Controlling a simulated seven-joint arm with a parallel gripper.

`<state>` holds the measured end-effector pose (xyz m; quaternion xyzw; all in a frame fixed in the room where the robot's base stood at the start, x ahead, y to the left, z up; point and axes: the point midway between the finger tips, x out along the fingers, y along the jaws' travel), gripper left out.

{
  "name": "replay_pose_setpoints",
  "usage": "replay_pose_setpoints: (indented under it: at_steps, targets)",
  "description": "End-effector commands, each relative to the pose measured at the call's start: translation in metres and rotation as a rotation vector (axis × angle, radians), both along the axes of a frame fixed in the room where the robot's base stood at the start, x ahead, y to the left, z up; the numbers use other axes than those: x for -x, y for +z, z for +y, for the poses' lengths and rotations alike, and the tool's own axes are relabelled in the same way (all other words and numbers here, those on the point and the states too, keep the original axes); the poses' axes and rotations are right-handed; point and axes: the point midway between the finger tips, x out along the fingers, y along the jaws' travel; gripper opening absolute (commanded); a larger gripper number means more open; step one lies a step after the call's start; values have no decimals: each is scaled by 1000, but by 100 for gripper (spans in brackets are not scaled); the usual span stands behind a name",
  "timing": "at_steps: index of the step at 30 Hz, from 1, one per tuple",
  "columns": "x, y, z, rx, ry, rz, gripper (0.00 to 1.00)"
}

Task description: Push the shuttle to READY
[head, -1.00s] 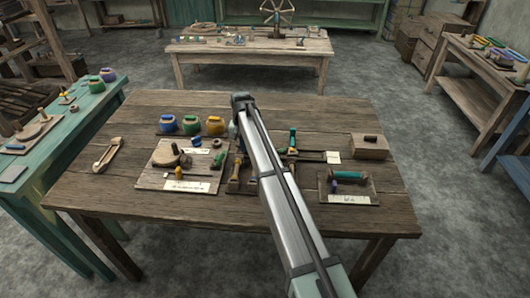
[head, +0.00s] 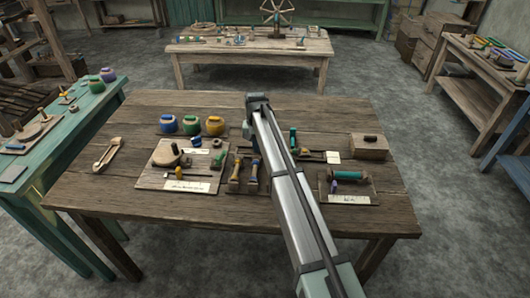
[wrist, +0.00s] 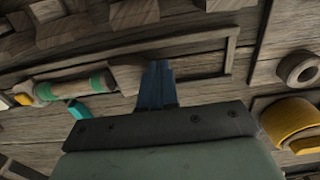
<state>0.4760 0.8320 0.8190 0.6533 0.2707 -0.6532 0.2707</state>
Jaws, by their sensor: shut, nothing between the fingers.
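In the wrist view, a rod with tan and green bands (wrist: 75,88), which looks like the shuttle, lies along a wooden frame or track (wrist: 205,62). A squared tan block (wrist: 127,76) sits at its end nearest my gripper. My gripper (wrist: 157,70) is shut and empty, its blue fingertips close beside that block; I cannot tell whether they touch. In the head view my arm hides the shuttle and fingertips. A dark rail (head: 312,156) emerges right of the arm and ends by a small white card (head: 333,157), whose text is unreadable.
Right are a wooden box (head: 369,147) and a labelled board with a teal roll (head: 347,176). A teal upright piece (head: 293,139) stands close by the arm.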

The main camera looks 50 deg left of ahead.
Motion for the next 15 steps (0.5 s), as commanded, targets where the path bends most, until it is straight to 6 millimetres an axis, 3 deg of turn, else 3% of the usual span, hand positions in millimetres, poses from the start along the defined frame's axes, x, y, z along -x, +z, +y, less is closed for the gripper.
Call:
replay_pose_setpoints:
  at_steps: [15]
  targets:
    - [-18,0,-18,0,-1,0,0]
